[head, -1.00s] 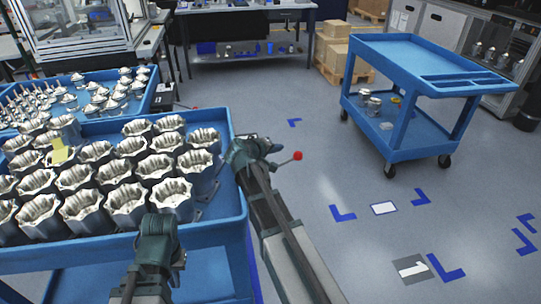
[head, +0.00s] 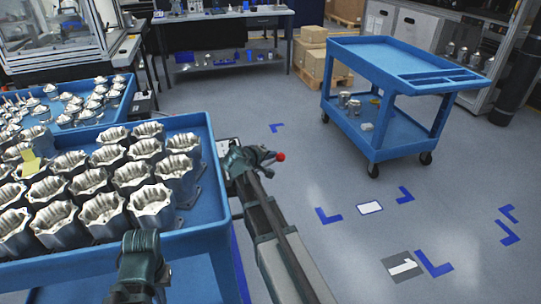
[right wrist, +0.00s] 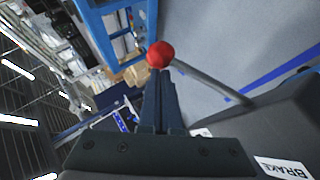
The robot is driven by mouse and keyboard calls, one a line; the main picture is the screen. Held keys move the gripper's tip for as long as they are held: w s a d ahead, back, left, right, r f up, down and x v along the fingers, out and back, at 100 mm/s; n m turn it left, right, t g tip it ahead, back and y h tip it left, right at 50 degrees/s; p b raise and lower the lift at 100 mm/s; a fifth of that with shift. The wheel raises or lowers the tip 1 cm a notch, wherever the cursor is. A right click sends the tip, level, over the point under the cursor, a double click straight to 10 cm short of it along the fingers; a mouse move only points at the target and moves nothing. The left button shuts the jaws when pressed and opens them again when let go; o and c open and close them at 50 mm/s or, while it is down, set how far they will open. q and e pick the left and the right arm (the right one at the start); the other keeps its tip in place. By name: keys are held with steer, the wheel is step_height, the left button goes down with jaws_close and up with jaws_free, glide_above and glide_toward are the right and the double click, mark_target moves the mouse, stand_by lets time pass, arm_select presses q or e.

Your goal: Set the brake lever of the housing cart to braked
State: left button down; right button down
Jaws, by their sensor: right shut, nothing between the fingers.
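The housing cart (head: 208,205) is the blue cart at left, loaded with silver housings. Its brake lever ends in a red knob (head: 281,156) beyond the cart's right side. My right gripper (head: 268,157) is shut and empty, close beside the knob. In the right wrist view, the red knob (right wrist: 160,55) shows at the tips of my shut fingers (right wrist: 160,85); I cannot tell if they touch. The lever's grey rod (right wrist: 205,82) runs right to a dark body with a BRAKE label (right wrist: 283,168). My left gripper (head: 140,260) is at the bottom, its fingers unclear.
Several housings (head: 103,208) fill the cart top, one with a yellow note. Another blue cart (head: 405,70) stands at right on open grey floor (head: 330,180) with blue corner marks. A tray of small parts (head: 90,105) and a workbench (head: 220,15) lie behind.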

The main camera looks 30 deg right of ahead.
steer(key=d+f+m+y+b, duration=0.3)
steer(key=f+y, duration=0.4)
steer(key=f, duration=0.3)
steer(key=shift+s+d+f+t+b, duration=0.25)
steer(key=shift+s+d+t+b, duration=0.05)
steer(key=shift+s+b, duration=0.1)
steer(key=shift+s, duration=0.1)
stand_by(0.5)
steer(key=r+p, duration=0.5)
steer(key=shift+w, duration=0.4)
steer(key=s+d+p+v, duration=0.1)
steer(key=p+v, duration=0.6)
steer(key=v, duration=0.2)
steer(key=shift+d, duration=0.2)
